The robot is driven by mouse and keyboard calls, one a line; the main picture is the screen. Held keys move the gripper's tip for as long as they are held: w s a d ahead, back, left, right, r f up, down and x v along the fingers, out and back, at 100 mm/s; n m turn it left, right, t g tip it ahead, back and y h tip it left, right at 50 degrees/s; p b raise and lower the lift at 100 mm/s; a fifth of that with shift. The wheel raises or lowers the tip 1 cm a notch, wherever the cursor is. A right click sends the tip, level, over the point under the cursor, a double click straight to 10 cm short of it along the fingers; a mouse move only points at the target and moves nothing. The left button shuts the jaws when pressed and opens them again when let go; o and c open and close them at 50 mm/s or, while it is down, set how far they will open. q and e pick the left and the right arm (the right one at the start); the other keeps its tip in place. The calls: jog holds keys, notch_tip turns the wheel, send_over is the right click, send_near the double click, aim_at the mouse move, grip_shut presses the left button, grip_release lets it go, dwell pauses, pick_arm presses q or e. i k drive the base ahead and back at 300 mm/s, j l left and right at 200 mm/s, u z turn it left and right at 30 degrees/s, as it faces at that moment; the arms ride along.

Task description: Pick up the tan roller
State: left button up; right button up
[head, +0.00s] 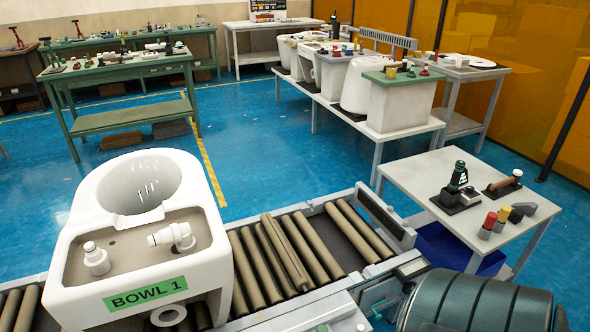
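A small tool with a tan, roller-like part (503,184) lies on a dark base at the right side of the grey side table (415,176). Its exact shape is too small to tell. Several long tan-brown rollers (284,252) also form the conveyor bed in the middle. One of these, near the centre, looks ridged or doubled, unlike its smooth neighbours. Neither of my grippers shows in the head view, so their state cannot be seen.
A white toilet bowl (150,255) labelled BOWL 1 sits on the conveyor at left. A dark-and-green device (458,178), a red cylinder (487,224) and a yellow one (502,217) stand on the side table. A blue bin (450,250) is below. Blue floor (270,150) lies open behind.

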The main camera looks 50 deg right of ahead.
aim_at(301, 282)
jog(key=k+l, duration=0.1)
jog(key=l, duration=0.3)
jog(key=k+l, duration=0.15)
jog(key=l, duration=0.25)
jog(key=k+l, duration=0.1)
jog(key=l, duration=0.3)
jog(key=k+l, duration=0.1)
jog(key=l, duration=0.3)
jog(key=k+l, duration=0.15)
jog(key=l, duration=0.25)
